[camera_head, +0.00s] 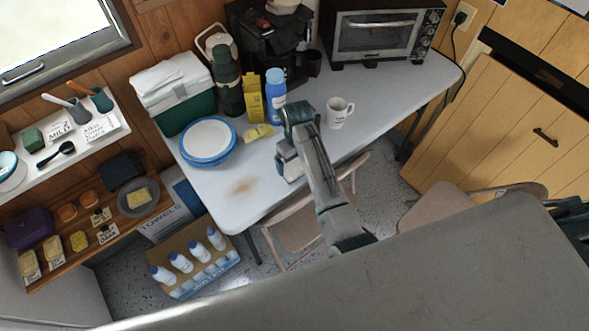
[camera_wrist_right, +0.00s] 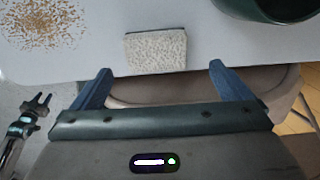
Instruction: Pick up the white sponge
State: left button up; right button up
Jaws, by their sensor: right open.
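The white sponge (camera_wrist_right: 155,51) lies on the pale table near its front edge in the right wrist view, with a dark strip along its far side. My right gripper (camera_wrist_right: 162,74) is open and empty, its two blue fingers spread wider than the sponge. The sponge is ahead of the fingertips, between their lines and not held. In the head view my right arm reaches over the table's front edge; I cannot clearly tell the sponge from the gripper beside the arm. My left gripper (camera_wrist_right: 38,102) shows small at the wrist view's left, its fingers apart.
Brown crumbs (camera_head: 243,186) lie left of the sponge. A folding chair (camera_head: 300,232) stands below the front edge.

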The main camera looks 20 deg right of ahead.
aim_at(295, 168)
jog(key=f, duration=0.1)
jog(key=f+p, duration=0.1)
jog(key=f, duration=0.2)
jog(key=shift+w+a+p, duration=0.2)
jog(key=shift+a+p, duration=0.1)
jog(key=shift+p, duration=0.1)
jog(key=shift+f, duration=0.55)
jog(key=c, duration=1.1)
jog(key=shift+o, duration=0.2)
jog(key=shift+r, duration=0.1)
jog(key=shift+r+p, duration=0.35)
jog(key=shift+p, duration=0.15)
notch_tip(295, 168, up, 3)
jog(key=p, duration=0.3)
jog(key=shift+f, duration=0.1)
jog(key=s+p, duration=0.1)
jog(key=s+r+p, duration=0.1)
jog(key=p, duration=0.1)
jog(key=shift+s, duration=0.2)
jog(key=s, duration=1.3)
jog(key=shift+s+r, duration=0.2)
jog(key=shift+s, duration=0.15)
